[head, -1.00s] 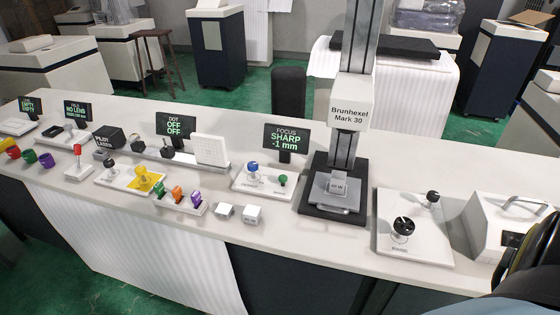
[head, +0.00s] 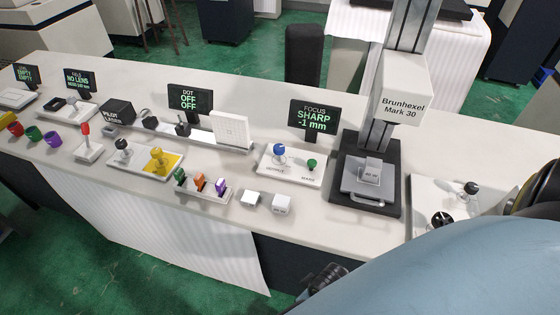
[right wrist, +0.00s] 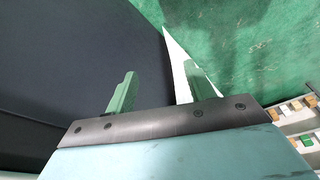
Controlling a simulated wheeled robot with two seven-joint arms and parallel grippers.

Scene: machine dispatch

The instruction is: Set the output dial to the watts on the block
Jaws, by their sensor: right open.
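The block (head: 371,172) is a small grey cube with a printed label too small to read surely. It sits on the stage (head: 352,186) of the Brunhexel Mark 30 machine (head: 404,88). To its right a white panel (head: 424,196) carries a black dial (head: 441,218) and a black-knobbed lever (head: 470,188). I cannot read which is the output dial. My blue arm hides the panel's lower part. My right gripper (right wrist: 158,88) shows two green fingers apart, empty, in the right wrist view, beside a dark surface and above green floor.
A focus display (head: 313,118) reads SHARP -1 mm. In front of it is a panel (head: 290,168) with blue and green knobs. Two white cubes (head: 266,202) lie near the table's front edge. More panels, displays and coloured pieces fill the table's left side.

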